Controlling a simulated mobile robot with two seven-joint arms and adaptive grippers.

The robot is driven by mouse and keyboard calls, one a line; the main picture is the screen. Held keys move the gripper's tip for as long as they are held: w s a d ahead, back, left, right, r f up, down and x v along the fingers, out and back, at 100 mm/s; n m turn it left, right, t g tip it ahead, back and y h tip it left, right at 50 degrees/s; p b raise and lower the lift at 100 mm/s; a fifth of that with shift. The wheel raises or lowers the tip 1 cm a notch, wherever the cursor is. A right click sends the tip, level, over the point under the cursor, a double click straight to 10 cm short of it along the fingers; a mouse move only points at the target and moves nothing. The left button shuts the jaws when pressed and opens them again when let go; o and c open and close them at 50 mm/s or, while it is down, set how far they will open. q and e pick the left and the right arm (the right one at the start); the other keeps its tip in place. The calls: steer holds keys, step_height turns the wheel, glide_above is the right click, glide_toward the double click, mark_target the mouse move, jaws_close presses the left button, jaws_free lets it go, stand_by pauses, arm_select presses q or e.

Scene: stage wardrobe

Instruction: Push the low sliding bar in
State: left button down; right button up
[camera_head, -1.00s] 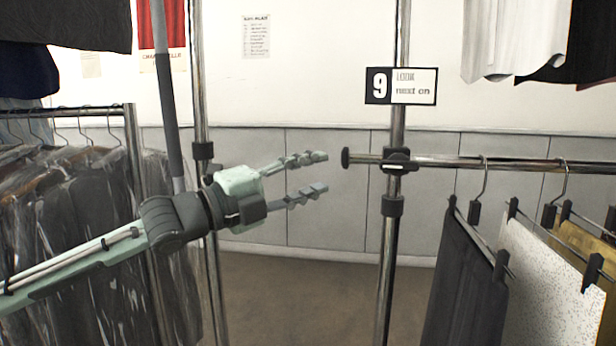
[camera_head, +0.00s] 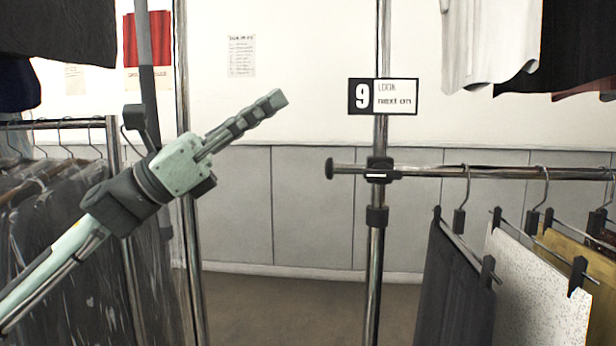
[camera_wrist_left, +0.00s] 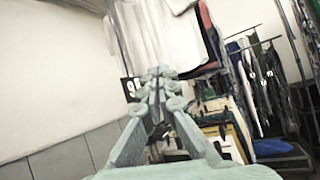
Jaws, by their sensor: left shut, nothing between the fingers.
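The low sliding bar (camera_head: 450,171) is a horizontal metal rail with a dark round knob (camera_head: 331,169) at its left end. It passes through a black clamp on an upright pole (camera_head: 375,250), and its end sticks out left of the pole. Garments on clip hangers hang from it to the right. My left gripper (camera_head: 277,99) is shut and empty, pointing up and right, above and left of the knob and apart from it. In the left wrist view its closed fingers (camera_wrist_left: 158,80) fill the middle and hide the bar's end. My right gripper is not in view.
A sign with a 9 (camera_head: 382,96) is fixed on the pole above the bar. Bagged dark garments (camera_head: 60,240) hang at the left beside another upright pole (camera_head: 190,250). White clothing (camera_head: 485,45) hangs at upper right. Open space lies between the poles.

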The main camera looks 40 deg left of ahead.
arm_select(q)
steer(key=w+a+f+m+g+y+b, duration=0.2)
steer(key=w+a+f+m+y, duration=0.2)
steer(key=a+f+m+y, duration=0.65)
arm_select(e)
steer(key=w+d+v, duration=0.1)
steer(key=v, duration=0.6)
arm_select(q)
steer(key=d+p+x, duration=0.2)
steer(key=p+x, duration=0.2)
steer(key=x, duration=0.8)
steer(key=shift+r+y, duration=0.25)
steer(key=shift+y, duration=0.2)
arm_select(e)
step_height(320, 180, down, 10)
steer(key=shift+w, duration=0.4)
arm_select(q)
steer(key=shift+m, duration=0.25)
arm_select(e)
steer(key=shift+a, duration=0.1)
arm_select(q)
steer(key=shift+d, duration=0.1)
